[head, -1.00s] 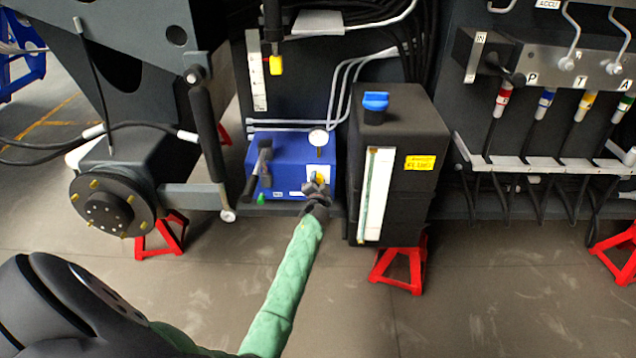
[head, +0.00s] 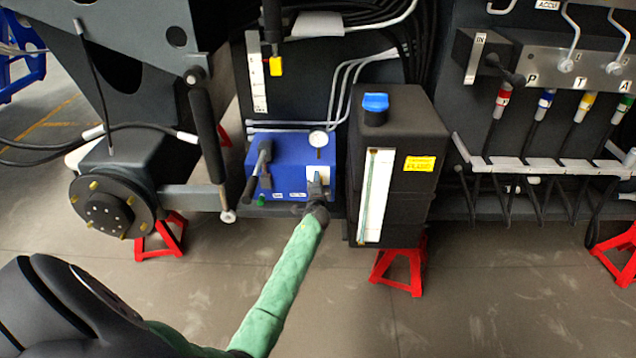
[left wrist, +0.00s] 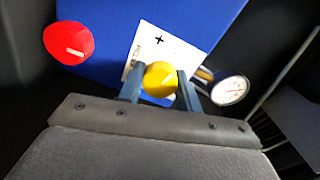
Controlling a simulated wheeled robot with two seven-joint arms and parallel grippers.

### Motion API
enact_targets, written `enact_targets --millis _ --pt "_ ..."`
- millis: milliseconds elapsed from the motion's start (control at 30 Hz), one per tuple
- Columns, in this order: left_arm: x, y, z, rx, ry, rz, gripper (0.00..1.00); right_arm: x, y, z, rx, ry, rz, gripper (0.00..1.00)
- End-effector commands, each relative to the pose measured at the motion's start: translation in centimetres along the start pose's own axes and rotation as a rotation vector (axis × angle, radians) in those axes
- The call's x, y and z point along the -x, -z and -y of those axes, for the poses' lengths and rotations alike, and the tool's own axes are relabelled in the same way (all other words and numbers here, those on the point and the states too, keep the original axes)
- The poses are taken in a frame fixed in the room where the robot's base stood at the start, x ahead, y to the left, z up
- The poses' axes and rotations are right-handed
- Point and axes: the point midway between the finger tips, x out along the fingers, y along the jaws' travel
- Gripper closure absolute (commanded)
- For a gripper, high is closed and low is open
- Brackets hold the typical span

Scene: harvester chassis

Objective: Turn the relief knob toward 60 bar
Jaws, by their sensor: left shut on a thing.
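The relief knob is a round yellow knob (left wrist: 160,79) on a white plate (left wrist: 148,48) with a "+" mark, on the front of a blue box (head: 285,160). In the left wrist view it sits between the two fingers of my left gripper (head: 317,184), which is shut on it. In the head view the gripper covers the knob, at the box's lower right. A round pressure gauge (head: 318,138) stands on top of the box and also shows in the left wrist view (left wrist: 229,90); its reading is too small to tell. My right gripper is not in view.
A black tank (head: 405,150) with a blue cap stands close to the right of the box. A dark lever (head: 262,165) is on the box's left side. A red round part (left wrist: 68,43) shows left of the knob. The floor in front is clear.

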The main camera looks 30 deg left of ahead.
Motion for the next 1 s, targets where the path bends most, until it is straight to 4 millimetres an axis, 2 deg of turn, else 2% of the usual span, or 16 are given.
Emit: enact_targets --millis 267,300,400,767,1000 --pt "0.1 0.1 -0.2 0.0 -0.002 -0.002 0.89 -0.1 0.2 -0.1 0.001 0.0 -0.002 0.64" --pt "0.1 0.1 -0.2 0.0 -0.002 -0.002 0.64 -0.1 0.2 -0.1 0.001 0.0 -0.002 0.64" --pt "0.1 0.1 -0.2 0.0 -0.002 -0.002 0.45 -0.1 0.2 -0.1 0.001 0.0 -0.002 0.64" --pt "0.4 0.0 -0.1 0.0 -0.001 -0.001 0.45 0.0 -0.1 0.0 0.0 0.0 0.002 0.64" --pt "3.3 0.0 -0.2 0.001 -0.002 -0.002 0.45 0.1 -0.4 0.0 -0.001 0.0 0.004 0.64"
